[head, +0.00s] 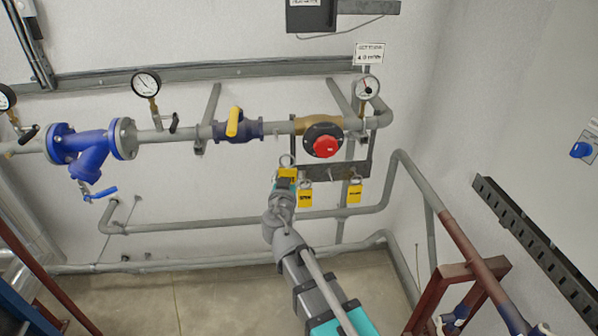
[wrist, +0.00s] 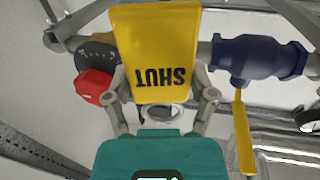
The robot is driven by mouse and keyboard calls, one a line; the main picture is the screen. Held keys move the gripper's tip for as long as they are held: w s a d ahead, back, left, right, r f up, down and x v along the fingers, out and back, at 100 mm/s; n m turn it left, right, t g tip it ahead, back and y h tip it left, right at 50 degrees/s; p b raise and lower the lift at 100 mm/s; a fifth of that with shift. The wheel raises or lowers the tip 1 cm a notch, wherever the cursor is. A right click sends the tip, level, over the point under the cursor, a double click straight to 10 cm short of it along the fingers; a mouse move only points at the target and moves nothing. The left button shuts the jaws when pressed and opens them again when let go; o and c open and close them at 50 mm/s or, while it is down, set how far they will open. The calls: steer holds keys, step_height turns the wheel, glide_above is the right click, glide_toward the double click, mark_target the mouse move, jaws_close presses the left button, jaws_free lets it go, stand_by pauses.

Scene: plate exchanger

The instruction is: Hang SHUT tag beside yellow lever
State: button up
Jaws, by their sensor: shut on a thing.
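The yellow SHUT tag (wrist: 155,45) fills the top middle of the wrist view, its black lettering upside down. My gripper (wrist: 163,88) is shut on it, one finger on each side. In the head view the held tag (head: 288,173) shows its ring upward, just left of the dark tag rack (head: 330,172). I cannot tell whether the ring touches the rack. The yellow lever (head: 233,122) sits on a dark blue valve (head: 250,130), up and left of my gripper (head: 284,184). The lever also shows at the right of the wrist view (wrist: 243,135).
Two other yellow tags (head: 305,196) (head: 354,192) hang at the rack. A red knob (head: 325,146) sits above it. Gauges (head: 146,85) and a blue strainer (head: 85,148) stand along the pipe to the left. The wall below the lever is fairly clear down to a lower pipe (head: 200,224).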

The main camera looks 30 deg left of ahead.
mark_target(280, 169)
steer(key=shift+s+a+r+h+p, duration=0.15)
steer(key=shift+s+a+r+p, duration=0.1)
steer(key=shift+s+r+p, duration=0.3)
steer(key=shift+s+a+r+h+p, duration=0.15)
steer(key=shift+s+a+r+p, duration=0.15)
steer(key=shift+s+r, duration=0.45)
steer(key=shift+w, duration=0.1)
steer(key=shift+w+a, duration=0.15)
steer(key=shift+w, duration=0.15)
steer(key=w+a+f+b, duration=0.1)
steer(key=w+a, duration=0.4)
steer(key=w, duration=0.3)
steer(key=shift+f+b, duration=0.35)
steer(key=shift+b, duration=0.05)
stand_by(0.7)
stand_by(0.7)
steer(key=o, duration=1)
